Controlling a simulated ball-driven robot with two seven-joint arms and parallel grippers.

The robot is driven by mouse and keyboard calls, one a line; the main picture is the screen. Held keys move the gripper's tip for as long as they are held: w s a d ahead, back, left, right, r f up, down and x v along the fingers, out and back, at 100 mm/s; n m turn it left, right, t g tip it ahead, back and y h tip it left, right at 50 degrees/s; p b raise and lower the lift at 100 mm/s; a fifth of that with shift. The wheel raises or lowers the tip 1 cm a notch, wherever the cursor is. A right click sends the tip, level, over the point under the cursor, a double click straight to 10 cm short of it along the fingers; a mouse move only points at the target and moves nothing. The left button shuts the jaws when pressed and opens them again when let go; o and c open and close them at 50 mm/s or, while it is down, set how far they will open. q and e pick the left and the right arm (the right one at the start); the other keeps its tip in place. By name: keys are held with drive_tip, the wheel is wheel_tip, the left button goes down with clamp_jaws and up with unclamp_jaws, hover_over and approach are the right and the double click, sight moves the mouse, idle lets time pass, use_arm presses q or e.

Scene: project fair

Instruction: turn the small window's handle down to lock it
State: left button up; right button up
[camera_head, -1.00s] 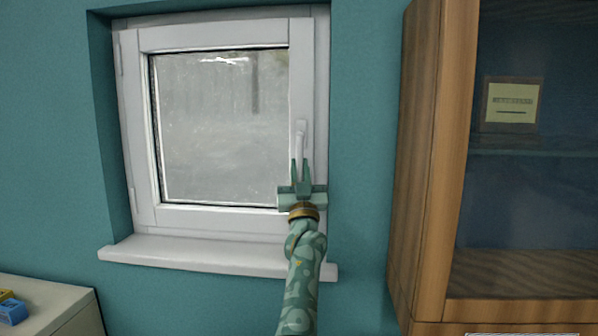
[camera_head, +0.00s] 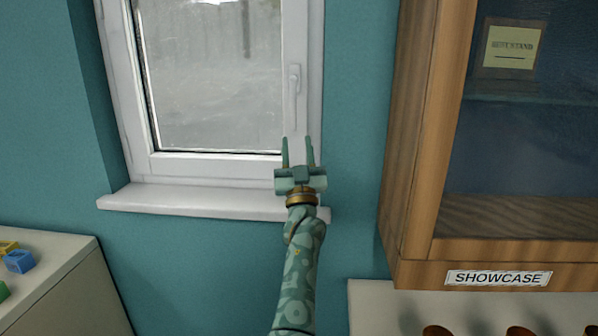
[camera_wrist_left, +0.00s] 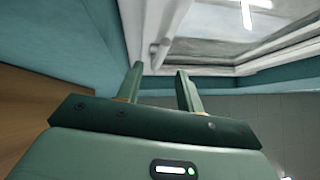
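The small window (camera_head: 215,165) has a white frame and is set in a teal wall recess; its sash looks closed. Its white handle (camera_head: 294,92) is on the right side of the sash, with the lever hanging straight down from its base. My left gripper (camera_head: 298,148) is open and empty, its fingers pointing up just below the handle's tip in the picture, apart from it. In the left wrist view the handle (camera_wrist_left: 158,56) shows beyond the open fingers (camera_wrist_left: 158,82). My right gripper is not in view.
A white sill (camera_head: 200,200) juts out below the window. A wooden showcase cabinet (camera_head: 410,150) with a glass front stands to the right. A pale cabinet (camera_head: 75,295) with coloured blocks (camera_head: 18,261) is at lower left.

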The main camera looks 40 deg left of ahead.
use_arm(q)
drive_tip(key=v, duration=0.7)
drive_tip(key=shift+f, duration=0.15)
drive_tip(key=shift+s+d+f, duration=0.1)
drive_tip(key=shift+d, duration=0.05)
